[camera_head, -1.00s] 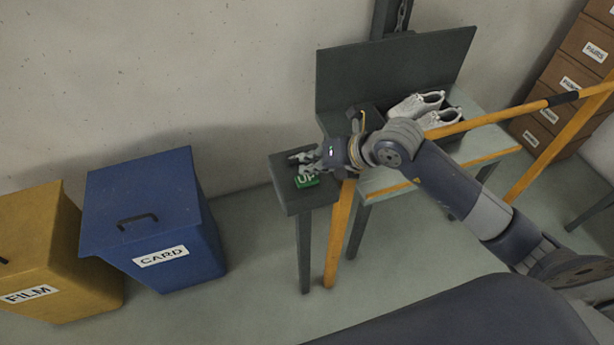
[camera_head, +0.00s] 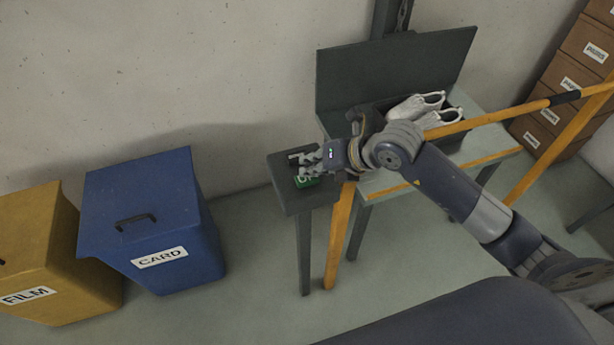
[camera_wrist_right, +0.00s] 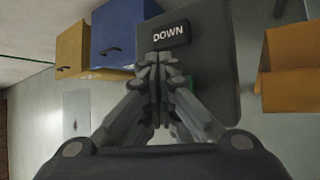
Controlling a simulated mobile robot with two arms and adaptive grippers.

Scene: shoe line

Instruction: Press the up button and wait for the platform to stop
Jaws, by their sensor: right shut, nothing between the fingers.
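The green up button (camera_head: 306,182) sits on a small dark control stand (camera_head: 290,200). My right gripper (camera_head: 300,168) is shut and empty, its fingers low over the stand and partly covering the up button. I cannot tell whether they touch it. In the right wrist view the shut fingers (camera_wrist_right: 160,62) point at the stand top, with the black DOWN button (camera_wrist_right: 171,34) just beyond the tips and a bit of green beside them. The platform (camera_head: 385,186) has a pale top with an orange front edge and carries white shoes (camera_head: 415,106). My left gripper is not in view.
A blue CARD bin (camera_head: 150,220) and a yellow FILM bin (camera_head: 40,250) stand at the left. Brown boxes (camera_head: 570,80) are stacked at the far right. Floor is clear between bins and stand.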

